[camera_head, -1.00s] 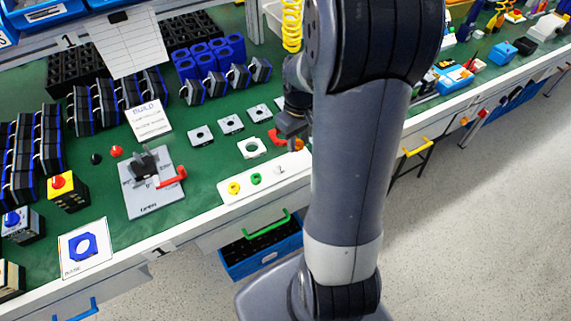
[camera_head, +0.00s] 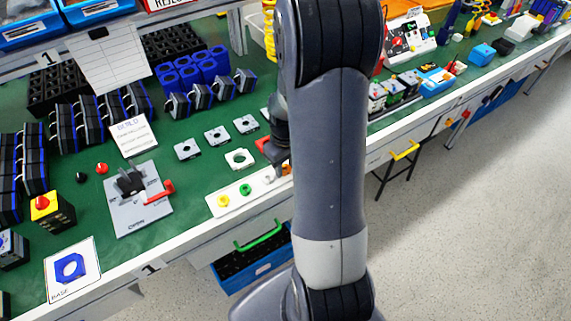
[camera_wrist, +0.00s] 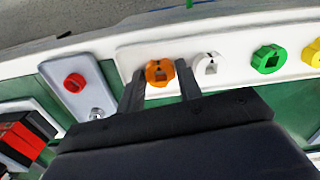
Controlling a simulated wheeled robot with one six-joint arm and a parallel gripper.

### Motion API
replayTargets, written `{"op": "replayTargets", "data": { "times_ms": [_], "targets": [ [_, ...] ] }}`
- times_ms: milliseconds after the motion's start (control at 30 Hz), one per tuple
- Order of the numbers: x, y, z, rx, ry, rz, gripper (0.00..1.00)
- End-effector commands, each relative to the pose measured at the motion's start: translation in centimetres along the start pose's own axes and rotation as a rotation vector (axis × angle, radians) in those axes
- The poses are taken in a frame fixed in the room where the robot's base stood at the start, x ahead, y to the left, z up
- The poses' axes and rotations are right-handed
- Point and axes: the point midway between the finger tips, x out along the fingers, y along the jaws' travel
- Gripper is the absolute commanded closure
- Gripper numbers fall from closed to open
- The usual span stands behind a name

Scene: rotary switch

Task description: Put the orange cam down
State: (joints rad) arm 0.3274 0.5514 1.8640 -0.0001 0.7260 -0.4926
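The orange cam (camera_wrist: 159,73) is between the two fingertips of my gripper (camera_wrist: 161,76) in the wrist view. The fingers appear to touch it on both sides, so the gripper looks shut on it. The cam is at the white strip tray (camera_wrist: 240,42), beside the white cam (camera_wrist: 206,68); I cannot tell whether it rests fully on the tray. In the head view, my gripper (camera_head: 278,152) is low at the right end of the tray (camera_head: 225,207), and my arm hides much of that area.
A green cam (camera_wrist: 268,58) and a yellow cam (camera_wrist: 314,53) sit farther along the tray. A grey plate with a red round part (camera_wrist: 74,83) lies left of my gripper in the wrist view. Square plates (camera_head: 217,136) lie behind the tray. The bench's front edge is close.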

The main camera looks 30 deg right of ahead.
Motion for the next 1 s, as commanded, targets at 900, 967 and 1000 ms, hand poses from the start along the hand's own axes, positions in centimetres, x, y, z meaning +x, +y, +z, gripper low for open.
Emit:
{"op": "replayTargets", "data": {
  "times_ms": [900,967,1000],
  "targets": [
    [-10.4,0.0,-0.1,0.000,0.004,0.002,0.62],
    [-11.2,0.0,-0.1,0.000,0.003,0.001,0.62],
    [-11.6,0.0,-0.1,0.000,0.003,0.001,0.62]
  ]
}}
